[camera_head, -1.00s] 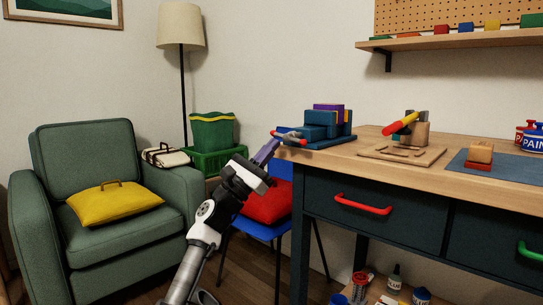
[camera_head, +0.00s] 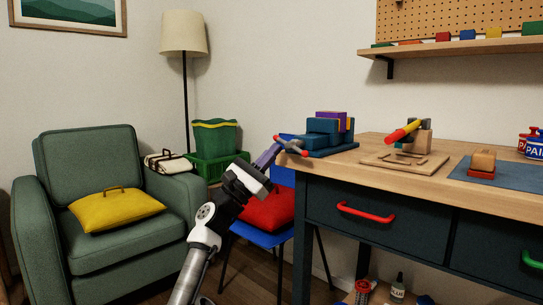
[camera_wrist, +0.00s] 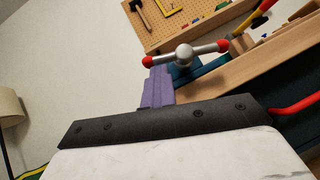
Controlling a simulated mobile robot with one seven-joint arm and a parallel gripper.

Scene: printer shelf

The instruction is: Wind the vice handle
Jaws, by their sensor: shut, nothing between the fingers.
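The vice (camera_head: 322,133) is blue with a purple block between its parts, at the left end of the workbench. Its handle (camera_head: 291,145) is a silver bar with red ball ends, sticking out past the bench edge and sloping down to the right. In the wrist view the handle (camera_wrist: 205,49) crosses above my fingers, with a round hub in its middle. My gripper (camera_head: 276,148) has purple fingers, shut and empty, close to the handle's left red end. In the wrist view my gripper (camera_wrist: 160,72) lies just below that end; I cannot tell whether they touch.
The workbench (camera_head: 440,178) has a red-handled drawer (camera_head: 365,211) below. A blue chair (camera_head: 258,235) with a red cushion stands under my arm, beside a green armchair (camera_head: 85,150).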

